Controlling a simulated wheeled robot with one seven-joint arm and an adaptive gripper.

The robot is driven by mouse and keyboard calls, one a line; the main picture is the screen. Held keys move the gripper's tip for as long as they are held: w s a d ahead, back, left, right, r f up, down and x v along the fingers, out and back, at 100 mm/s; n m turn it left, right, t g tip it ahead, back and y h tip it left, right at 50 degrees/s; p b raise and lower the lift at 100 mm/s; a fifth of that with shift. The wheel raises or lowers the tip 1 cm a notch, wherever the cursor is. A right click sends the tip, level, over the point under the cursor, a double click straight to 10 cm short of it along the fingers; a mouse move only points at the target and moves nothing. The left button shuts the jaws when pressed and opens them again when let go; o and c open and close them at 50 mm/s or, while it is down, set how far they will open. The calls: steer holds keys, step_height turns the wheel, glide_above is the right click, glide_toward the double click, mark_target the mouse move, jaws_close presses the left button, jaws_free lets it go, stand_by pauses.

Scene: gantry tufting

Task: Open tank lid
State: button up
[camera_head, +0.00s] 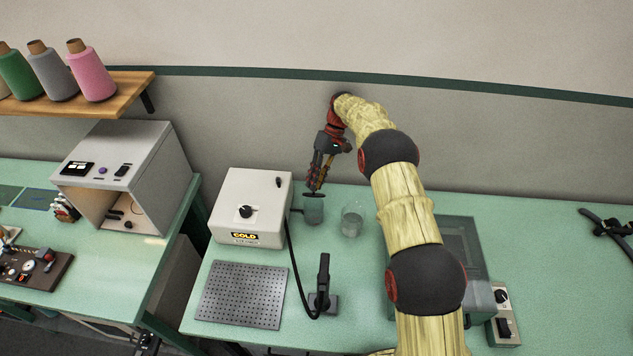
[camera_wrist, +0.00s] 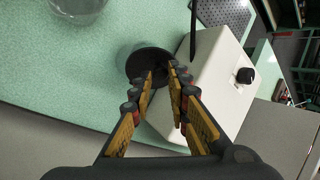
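A small grey-green cylindrical tank (camera_head: 314,212) stands on the green bench, beside the white cold unit (camera_head: 240,215). A dark round lid (camera_head: 313,195) sits on top of it and appears level. My gripper (camera_head: 313,186) points down with its fingertips right over the lid. In the wrist view, the dark lid (camera_wrist: 140,62) lies just beyond my fingertips (camera_wrist: 160,75). The fingertips are close together with a narrow gap. A dark part shows between them, but I cannot tell whether it is gripped. The inside of the tank is hidden.
A clear glass beaker (camera_head: 352,219) stands just right of the tank. A perforated plate (camera_head: 243,294) and a black stand with a cable (camera_head: 323,290) are in front. A dark translucent box (camera_head: 462,240) is partly behind my arm.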

steer(key=o, duration=0.4)
steer(key=shift+r, duration=0.1)
step_height(320, 180, up, 10)
steer(key=shift+f, duration=0.15)
stand_by(0.4)
stand_by(0.3)
